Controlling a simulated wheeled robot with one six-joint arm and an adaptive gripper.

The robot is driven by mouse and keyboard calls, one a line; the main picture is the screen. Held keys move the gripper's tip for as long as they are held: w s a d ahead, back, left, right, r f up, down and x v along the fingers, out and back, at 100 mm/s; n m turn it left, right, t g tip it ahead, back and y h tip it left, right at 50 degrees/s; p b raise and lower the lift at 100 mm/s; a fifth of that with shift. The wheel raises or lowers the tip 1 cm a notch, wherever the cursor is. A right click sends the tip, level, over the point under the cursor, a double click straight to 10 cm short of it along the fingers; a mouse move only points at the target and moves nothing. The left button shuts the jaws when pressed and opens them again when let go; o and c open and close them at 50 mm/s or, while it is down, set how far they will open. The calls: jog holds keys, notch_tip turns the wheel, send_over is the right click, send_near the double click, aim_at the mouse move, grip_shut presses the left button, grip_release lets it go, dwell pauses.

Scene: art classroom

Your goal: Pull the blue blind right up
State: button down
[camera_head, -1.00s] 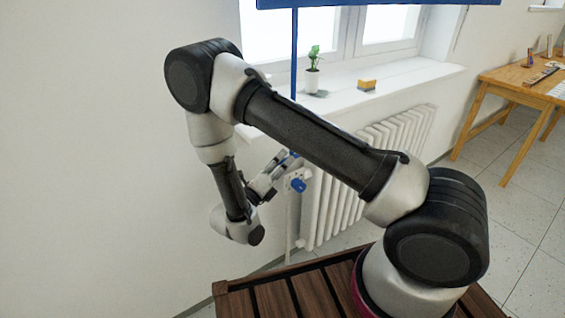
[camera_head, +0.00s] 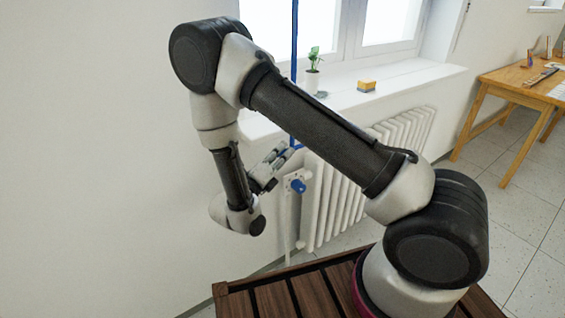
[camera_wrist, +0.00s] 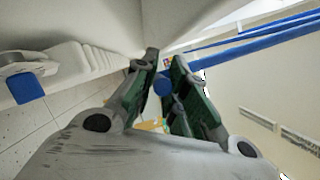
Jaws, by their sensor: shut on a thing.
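The blue blind itself is not visible in the head view; the window panes there are uncovered as far as the top edge. A thin blue pull cord (camera_head: 294,60) hangs down in front of the window to my gripper (camera_head: 284,157), below the sill. In the wrist view my gripper (camera_wrist: 166,62) is shut on the blue cord (camera_wrist: 250,47), which runs off to the upper right. A round blue end (camera_wrist: 163,83) shows between the fingers. A second blue line lies just above the cord there; I cannot tell what it is.
A blue knob (camera_head: 298,186) on a white fitting is just below my gripper, beside the white radiator (camera_head: 345,180). The sill holds a potted plant (camera_head: 313,70) and a yellow block (camera_head: 366,86). A wooden table (camera_head: 520,85) stands at right.

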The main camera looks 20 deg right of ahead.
jog(key=shift+r, duration=0.7)
jog(key=c, duration=1.5)
grip_release()
jog(key=shift+o, duration=0.2)
jog(key=shift+a+f, duration=0.1)
jog(key=v, duration=1.2)
